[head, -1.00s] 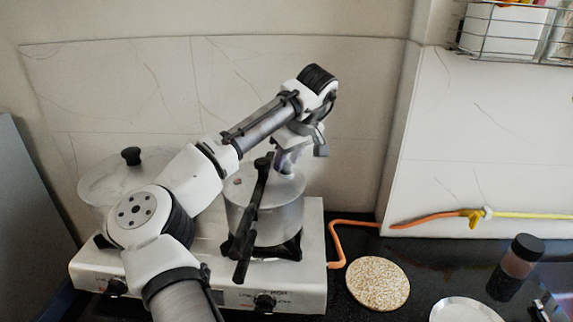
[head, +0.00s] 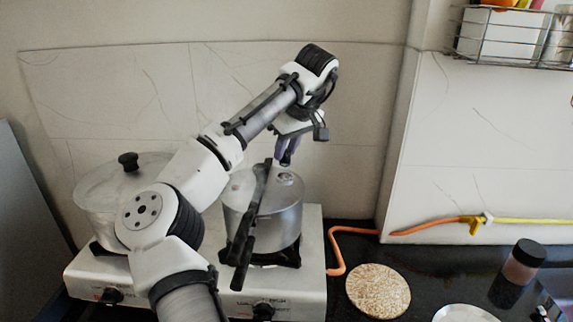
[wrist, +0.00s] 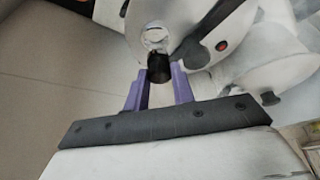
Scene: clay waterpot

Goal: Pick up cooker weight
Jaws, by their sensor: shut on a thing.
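The cooker weight (head: 285,160) is a small dark piece held between the purple fingertips of my gripper (head: 287,152). It hangs a little above the pressure cooker's lid in the head view. The wrist view shows the black weight (wrist: 159,66) between the two purple fingers of my gripper (wrist: 161,77). The pressure cooker (head: 277,222) is a silver pot on the right burner, with a long black handle. A round metal fitting (head: 286,178) shows on its lid below the weight.
A lidded silver pot (head: 100,200) stands on the left burner of the white stove (head: 240,303), partly behind my arm. A wall stands close behind. To the right are an orange hose (head: 336,250), a round speckled board (head: 378,289) and a dark-lidded jar (head: 522,265).

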